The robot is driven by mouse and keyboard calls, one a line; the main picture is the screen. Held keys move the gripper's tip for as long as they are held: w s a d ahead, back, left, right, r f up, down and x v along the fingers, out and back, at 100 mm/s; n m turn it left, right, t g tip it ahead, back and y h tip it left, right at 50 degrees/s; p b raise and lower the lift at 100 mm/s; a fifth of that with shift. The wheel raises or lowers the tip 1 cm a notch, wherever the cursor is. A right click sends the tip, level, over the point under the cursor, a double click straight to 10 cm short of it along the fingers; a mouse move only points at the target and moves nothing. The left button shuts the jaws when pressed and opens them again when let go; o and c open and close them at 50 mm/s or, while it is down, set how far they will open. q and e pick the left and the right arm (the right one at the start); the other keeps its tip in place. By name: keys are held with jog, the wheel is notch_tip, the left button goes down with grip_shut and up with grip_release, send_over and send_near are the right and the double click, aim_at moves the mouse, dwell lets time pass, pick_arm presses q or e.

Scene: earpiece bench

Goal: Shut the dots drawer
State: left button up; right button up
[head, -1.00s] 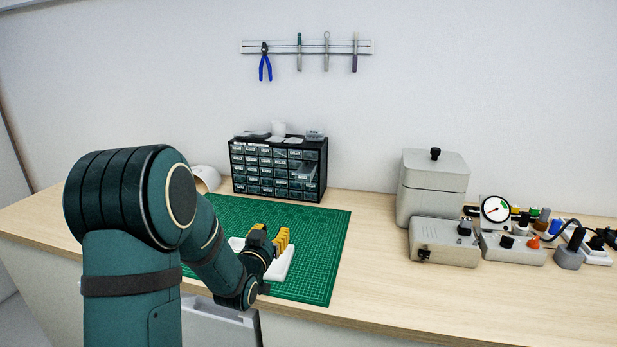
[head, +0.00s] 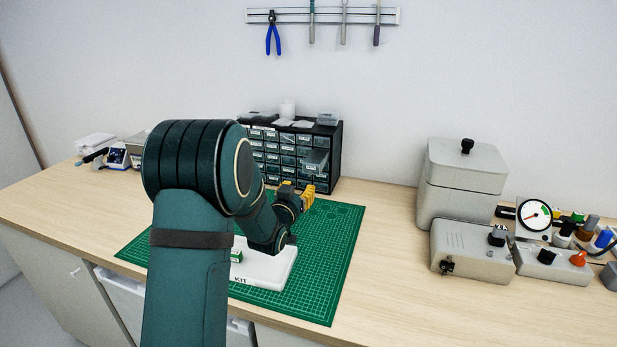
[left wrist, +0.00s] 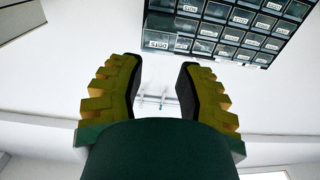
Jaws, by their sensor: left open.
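The black drawer cabinet (head: 334,165) stands at the back of the bench, with rows of small labelled clear drawers. One drawer (head: 316,161) on its right side sticks out, open; its label is too small to read in the head view. In the left wrist view the cabinet shows at the top right, and a drawer label that seems to read DOTS (left wrist: 157,44) is at its left edge. My left gripper (head: 298,194) is open and empty, in front of and below the open drawer, apart from it. Its yellow fingers stand wide in the left wrist view (left wrist: 160,88). My right gripper is out of view.
A green cutting mat (head: 335,255) lies in front of the cabinet, with a white kit tray (head: 265,268) on it under my left arm. A grey lidded box (head: 462,185) and instrument boxes stand to the right. Bare bench lies between the mat and these.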

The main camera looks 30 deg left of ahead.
pick_arm(q)
jog(key=x, duration=0.8)
jog(key=shift+o, duration=0.3)
grip_shut()
